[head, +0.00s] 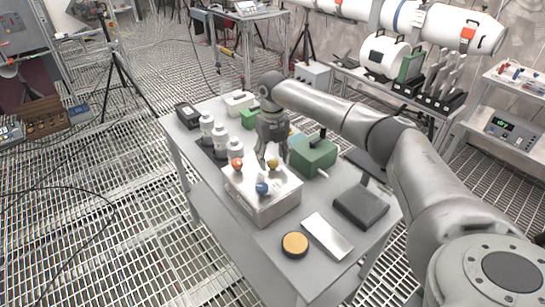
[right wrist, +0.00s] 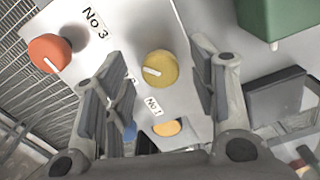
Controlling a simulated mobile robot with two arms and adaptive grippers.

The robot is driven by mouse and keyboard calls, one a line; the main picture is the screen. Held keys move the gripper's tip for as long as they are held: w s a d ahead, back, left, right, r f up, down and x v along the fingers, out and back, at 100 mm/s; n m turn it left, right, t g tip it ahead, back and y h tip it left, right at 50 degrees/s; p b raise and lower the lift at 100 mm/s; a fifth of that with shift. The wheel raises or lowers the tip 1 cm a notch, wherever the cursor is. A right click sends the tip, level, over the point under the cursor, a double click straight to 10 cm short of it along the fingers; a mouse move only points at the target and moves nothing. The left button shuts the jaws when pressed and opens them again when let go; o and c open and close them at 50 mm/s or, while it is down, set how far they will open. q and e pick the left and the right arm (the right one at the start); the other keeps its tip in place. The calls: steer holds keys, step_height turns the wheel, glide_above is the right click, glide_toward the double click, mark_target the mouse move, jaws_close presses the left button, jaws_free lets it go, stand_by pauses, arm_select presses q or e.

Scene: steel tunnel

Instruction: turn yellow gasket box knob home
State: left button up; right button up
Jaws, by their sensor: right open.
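The gasket box (head: 278,207) is a pale box on the table, with knobs on its top. The yellow knob (head: 273,164) is at the box's back right; in the right wrist view (right wrist: 160,69) it is round, with a white mark pointing left. An orange knob (head: 237,164) and a blue knob (head: 262,187) sit on the same top. My right gripper (head: 271,155) is open over the yellow knob. In the right wrist view its fingers stand on both sides of the knob, with gaps visible; whether they reach its height is unclear. My left gripper is not in view.
A green box (head: 314,157) stands close right of the gripper. White bottles (head: 220,140) stand at the left. An amber-topped disc (head: 294,244), a silver plate (head: 327,237) and a black case (head: 361,207) lie at the front and right.

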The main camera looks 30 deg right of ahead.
mark_target(272, 160)
step_height(272, 160, up, 12)
steer(key=shift+f, duration=0.2)
stand_by(4.4)
